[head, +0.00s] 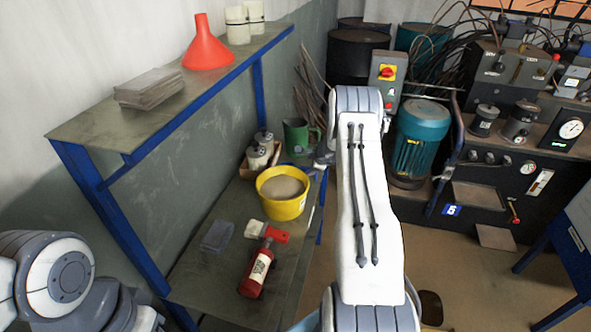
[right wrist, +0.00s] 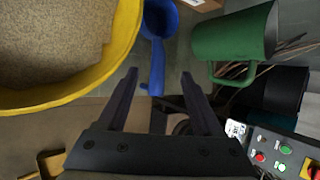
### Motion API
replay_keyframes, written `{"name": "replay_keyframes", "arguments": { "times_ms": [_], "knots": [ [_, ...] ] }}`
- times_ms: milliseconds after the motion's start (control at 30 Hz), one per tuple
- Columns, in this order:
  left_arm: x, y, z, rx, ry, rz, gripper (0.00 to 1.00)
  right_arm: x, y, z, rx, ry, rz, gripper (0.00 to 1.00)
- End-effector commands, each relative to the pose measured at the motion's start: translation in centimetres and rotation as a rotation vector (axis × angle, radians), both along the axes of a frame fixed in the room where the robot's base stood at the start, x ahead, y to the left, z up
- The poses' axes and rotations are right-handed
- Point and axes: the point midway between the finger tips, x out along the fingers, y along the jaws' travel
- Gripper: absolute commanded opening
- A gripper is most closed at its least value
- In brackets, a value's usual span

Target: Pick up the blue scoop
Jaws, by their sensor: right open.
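The blue scoop (right wrist: 159,18) shows in the right wrist view at the top centre, its bowl beyond my fingertips and its handle pointing down toward me. My right gripper (right wrist: 158,74) is open. In the picture the handle's end lies between the two fingers, with a gap on each side; I cannot tell whether it is at the same depth. In the head view my right gripper (head: 320,160) is small, beside the yellow bucket at the shelf's right edge, and I cannot make out the scoop there. My left arm shows at the lower left, its gripper out of view.
The yellow bucket (head: 283,206) of grainy material, which also shows in the right wrist view (right wrist: 100,75), is close by. A green mug (head: 297,136) stands behind it, also in the wrist view (right wrist: 232,38).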

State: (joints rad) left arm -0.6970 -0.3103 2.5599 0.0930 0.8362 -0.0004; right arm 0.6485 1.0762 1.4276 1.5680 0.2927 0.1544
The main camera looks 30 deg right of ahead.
Motion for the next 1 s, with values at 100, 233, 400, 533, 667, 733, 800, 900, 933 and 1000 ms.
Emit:
{"name": "replay_keyframes", "arguments": {
  "times_ms": [100, 233, 400, 533, 667, 733, 800, 900, 933, 1000],
  "knots": [
    [0.0, 0.0, 0.7, 0.000, 0.000, 0.000, 0.50, 0.9, -0.1, -0.9, 0.001, 0.001, 0.000, 0.67],
    [0.0, 0.0, 0.9, 0.000, 0.000, 0.000, 0.50, 1.3, -0.2, -1.5, -0.001, 0.001, -0.001, 0.67],
    [0.0, 0.0, 1.9, 0.000, 0.000, 0.000, 0.50, 2.0, -0.3, -2.3, 0.000, 0.001, 0.000, 0.67],
    [0.0, 0.0, 3.0, 0.000, 0.000, 0.000, 0.50, 3.0, -0.2, -3.6, 0.000, 0.001, 0.000, 0.67],
    [0.0, 0.0, 3.1, 0.000, 0.000, 0.000, 0.50, 3.9, -0.4, -4.8, -0.002, 0.000, 0.000, 0.67],
    [0.0, 0.0, 3.2, 0.000, 0.000, 0.000, 0.50, 4.2, -0.5, -5.2, -0.001, 0.000, -0.001, 0.67],
    [0.0, 0.0, 3.3, 0.000, 0.000, 0.000, 0.50, 4.4, -0.6, -5.4, -0.002, -0.001, -0.001, 0.67],
    [0.0, 0.0, 3.2, 0.000, 0.000, 0.000, 0.50, 4.5, -0.6, -5.6, -0.002, 0.000, -0.003, 0.67],
    [0.0, 0.0, 3.2, 0.000, 0.000, 0.000, 0.50, 4.5, -0.6, -5.6, -0.002, 0.000, -0.003, 0.67],
    [0.0, 0.0, 3.2, 0.000, 0.000, 0.000, 0.50, 4.5, -0.6, -5.6, -0.002, 0.000, -0.003, 0.67]
  ]
}}
